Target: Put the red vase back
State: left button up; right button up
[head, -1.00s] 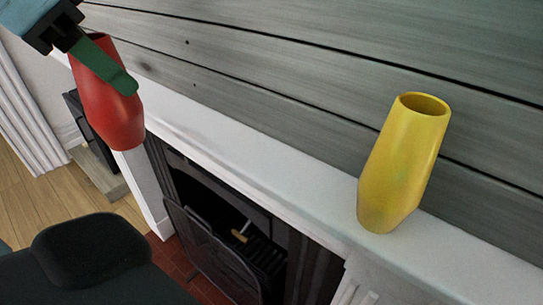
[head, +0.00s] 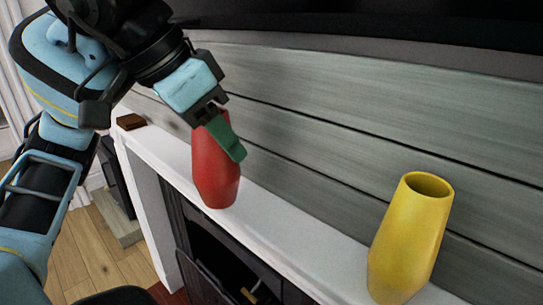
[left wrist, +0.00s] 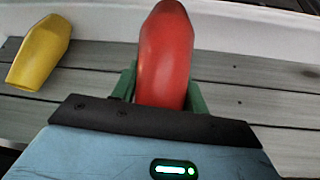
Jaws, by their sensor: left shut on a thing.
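The red vase (head: 212,172) is upright in the head view, its lower end in front of the white mantel shelf (head: 295,226). I cannot tell if its base touches the shelf. My left gripper (head: 227,141) is shut on its upper part, with green fingers around it. In the left wrist view, the red vase (left wrist: 165,55) is between the two green fingers (left wrist: 163,90), its far end over the white shelf. My right gripper is not in view.
A yellow vase (head: 408,240) stands on the shelf to the right, apart from the red one. A small brown object (head: 131,122) lies at the shelf's left end. Grey plank wall (head: 330,130) is close behind; a dark panel (head: 370,25) is above. The shelf between the vases is clear.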

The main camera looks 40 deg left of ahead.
pick_arm(q)
jog(key=w+d+f, duration=0.4)
jog(key=w, duration=0.1)
jog(key=shift+w, duration=0.25)
jog(key=shift+d, duration=0.1)
dwell(0.3)
jog(key=shift+f, duration=0.15)
jog(key=o, duration=1.4)
